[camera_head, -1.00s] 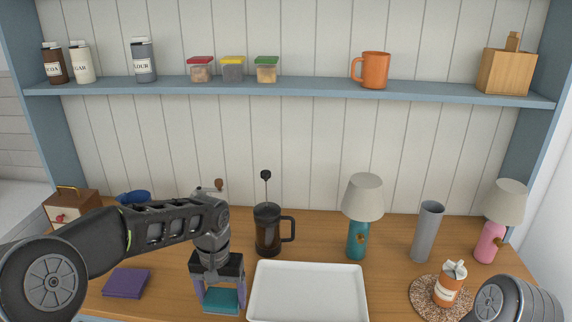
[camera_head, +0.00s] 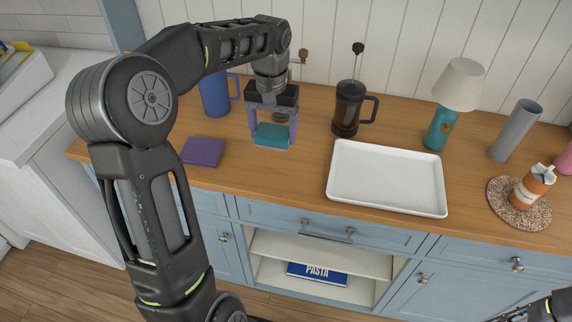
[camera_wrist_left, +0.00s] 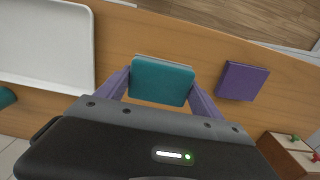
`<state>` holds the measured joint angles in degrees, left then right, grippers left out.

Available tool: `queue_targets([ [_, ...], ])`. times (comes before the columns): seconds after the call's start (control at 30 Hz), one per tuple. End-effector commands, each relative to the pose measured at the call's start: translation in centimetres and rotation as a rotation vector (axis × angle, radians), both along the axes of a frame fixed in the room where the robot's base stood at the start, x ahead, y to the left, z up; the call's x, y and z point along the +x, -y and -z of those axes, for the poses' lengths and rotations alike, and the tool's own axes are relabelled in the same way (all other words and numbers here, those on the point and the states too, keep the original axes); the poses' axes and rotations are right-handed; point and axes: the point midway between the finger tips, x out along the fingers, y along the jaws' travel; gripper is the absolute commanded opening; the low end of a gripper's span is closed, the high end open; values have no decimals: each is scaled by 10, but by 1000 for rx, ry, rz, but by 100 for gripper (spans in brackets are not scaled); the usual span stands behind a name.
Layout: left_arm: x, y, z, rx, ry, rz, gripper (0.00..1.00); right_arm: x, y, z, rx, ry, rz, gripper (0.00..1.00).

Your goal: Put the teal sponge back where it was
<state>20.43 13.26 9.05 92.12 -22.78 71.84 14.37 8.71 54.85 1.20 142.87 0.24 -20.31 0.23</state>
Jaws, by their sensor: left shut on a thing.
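The teal sponge (camera_head: 271,134) is a flat block between the purple fingers of my left gripper (camera_head: 272,132), at the counter's left half. My left gripper is shut on it. In the left wrist view the teal sponge (camera_wrist_left: 161,81) fills the gap between both fingers. I cannot tell for certain whether its underside touches the counter. A purple sponge-like block (camera_head: 203,152) lies flat on the counter to the left; it also shows in the left wrist view (camera_wrist_left: 243,81). At the lower right of the head view a small part of my right arm shows, its fingertips unclear.
A white tray (camera_head: 387,178) lies right of the sponge. Behind stand a French press (camera_head: 347,108), a blue pitcher (camera_head: 214,97) and a teal lamp (camera_head: 440,129). An orange bottle (camera_head: 532,186) stands on a round mat (camera_head: 503,207). Bare wood lies between purple block and gripper.

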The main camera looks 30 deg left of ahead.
Motion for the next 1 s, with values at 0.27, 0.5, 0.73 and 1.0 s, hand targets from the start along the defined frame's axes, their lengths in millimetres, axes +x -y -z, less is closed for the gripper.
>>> queue_targets([
  [0.27, 0, 0, 1, 0, -2, 4, 32, 0, 0, 0, -1, 1, 0, 29],
  [0.5, -2, 1, 30, -2, -9, 3, 32, 0, 0, -5, -2, -2, 1, 29],
  [0.73, -1, 0, 62, 1, -4, 3, 32, -1, 1, -9, -4, -3, 1, 29],
  [1.0, 0, 0, 64, 0, -2, 3, 32, -1, 1, -8, -3, -4, 2, 29],
])
